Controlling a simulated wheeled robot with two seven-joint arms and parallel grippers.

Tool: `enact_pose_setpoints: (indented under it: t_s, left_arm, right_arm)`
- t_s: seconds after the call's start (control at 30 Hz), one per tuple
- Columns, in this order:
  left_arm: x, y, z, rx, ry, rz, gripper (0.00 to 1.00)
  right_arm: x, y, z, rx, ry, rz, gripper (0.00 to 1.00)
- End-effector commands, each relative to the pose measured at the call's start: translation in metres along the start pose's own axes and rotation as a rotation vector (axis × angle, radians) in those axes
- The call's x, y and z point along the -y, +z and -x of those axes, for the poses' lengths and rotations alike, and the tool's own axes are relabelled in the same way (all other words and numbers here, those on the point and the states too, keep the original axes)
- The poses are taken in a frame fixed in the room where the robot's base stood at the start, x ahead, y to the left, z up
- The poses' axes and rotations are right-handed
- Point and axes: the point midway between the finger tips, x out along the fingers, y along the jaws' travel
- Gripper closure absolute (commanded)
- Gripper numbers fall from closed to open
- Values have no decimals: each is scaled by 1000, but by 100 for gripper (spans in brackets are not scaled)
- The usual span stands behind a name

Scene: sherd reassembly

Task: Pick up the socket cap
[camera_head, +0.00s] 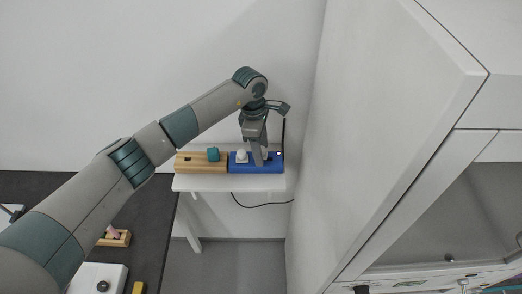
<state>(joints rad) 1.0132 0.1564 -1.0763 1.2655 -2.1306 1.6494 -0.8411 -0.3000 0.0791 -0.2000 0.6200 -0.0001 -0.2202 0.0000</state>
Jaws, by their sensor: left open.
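My left arm reaches across to a small white shelf, and my left gripper (258,160) points down over a blue base (270,169). Its jaws are open; the fingers look close to the base, but I cannot tell whether they touch anything. A small white rounded piece (241,156) sits on the blue base just left of the fingers. Another pale piece is partly hidden behind the fingers. A teal piece (213,154) stands on a wooden block (198,168) to the left. I cannot tell for sure which piece is the socket cap. My right gripper is out of view.
The white shelf (230,184) is narrow, with a black cable (262,206) hanging below. A tall white cabinet (350,130) stands close on the right. A dark table (150,235) at lower left holds a wooden holder (122,240) and a white box (98,277).

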Motion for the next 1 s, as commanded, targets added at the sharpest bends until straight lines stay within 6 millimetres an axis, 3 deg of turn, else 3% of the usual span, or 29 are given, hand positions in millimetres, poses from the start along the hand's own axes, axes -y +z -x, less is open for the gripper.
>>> enact_pose_setpoints:
  t_s: [0.37,0.53,0.57,1.0]
  left_arm:
    - [0,0,0,0,0,-1,53]
    - [0,0,0,0,0,-1,93]
    - [0,0,0,0,0,-1,95]
    - [-1,1,6,2,2,-2,99]
  right_arm:
    - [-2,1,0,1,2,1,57]
    - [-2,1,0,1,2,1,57]
    - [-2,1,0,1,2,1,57]
    - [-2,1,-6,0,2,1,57]
